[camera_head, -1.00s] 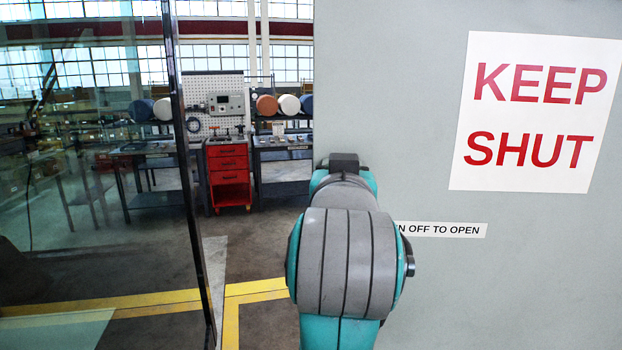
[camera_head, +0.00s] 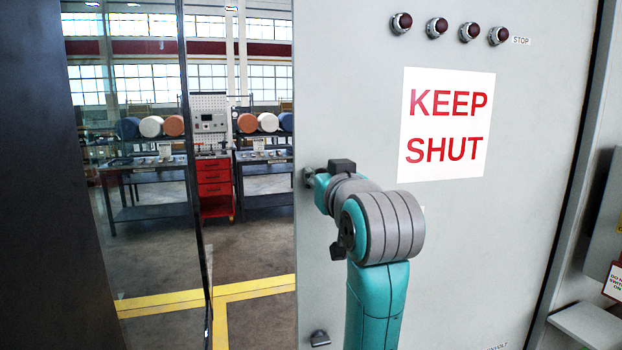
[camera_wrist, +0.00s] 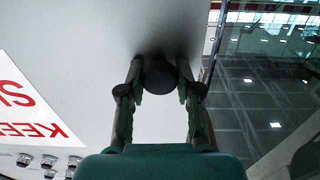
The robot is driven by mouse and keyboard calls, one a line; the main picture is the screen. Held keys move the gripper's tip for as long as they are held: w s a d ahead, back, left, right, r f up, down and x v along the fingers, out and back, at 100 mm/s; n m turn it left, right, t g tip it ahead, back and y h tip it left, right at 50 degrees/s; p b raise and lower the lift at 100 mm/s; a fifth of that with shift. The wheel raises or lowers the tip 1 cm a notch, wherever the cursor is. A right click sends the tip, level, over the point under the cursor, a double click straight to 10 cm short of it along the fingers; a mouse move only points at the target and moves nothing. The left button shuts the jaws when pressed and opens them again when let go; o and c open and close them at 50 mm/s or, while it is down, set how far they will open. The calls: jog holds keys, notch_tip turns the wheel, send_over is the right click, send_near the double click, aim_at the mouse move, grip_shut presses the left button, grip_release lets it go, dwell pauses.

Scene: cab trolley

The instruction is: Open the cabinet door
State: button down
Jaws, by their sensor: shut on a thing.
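The grey cabinet door (camera_head: 540,140) carries a white sign reading KEEP SHUT (camera_head: 446,125). In the wrist view, my gripper (camera_wrist: 160,84) has its two fingers closed on either side of a dark round knob (camera_wrist: 158,72) on the door face. In the head view, my arm reaches up to the door's left edge. The wrist largely hides the gripper and the knob there. The door fills the left of the wrist view (camera_wrist: 70,70). I cannot tell how far the door stands from its frame.
A glass panel (camera_head: 150,200) with a dark edge stands left of the door. Several red indicator lamps (camera_head: 437,27) line the door's top. A small fitting (camera_head: 319,338) sits low on its left edge. A red drawer cabinet (camera_head: 214,185) and benches stand far behind, beyond open floor.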

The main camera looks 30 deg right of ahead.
jog(key=shift+s, duration=0.1)
dwell(0.3)
jog(key=c, duration=0.8)
grip_release()
jog(key=v, duration=0.7)
jog(key=shift+s, duration=0.25)
jog(key=shift+f, duration=0.1)
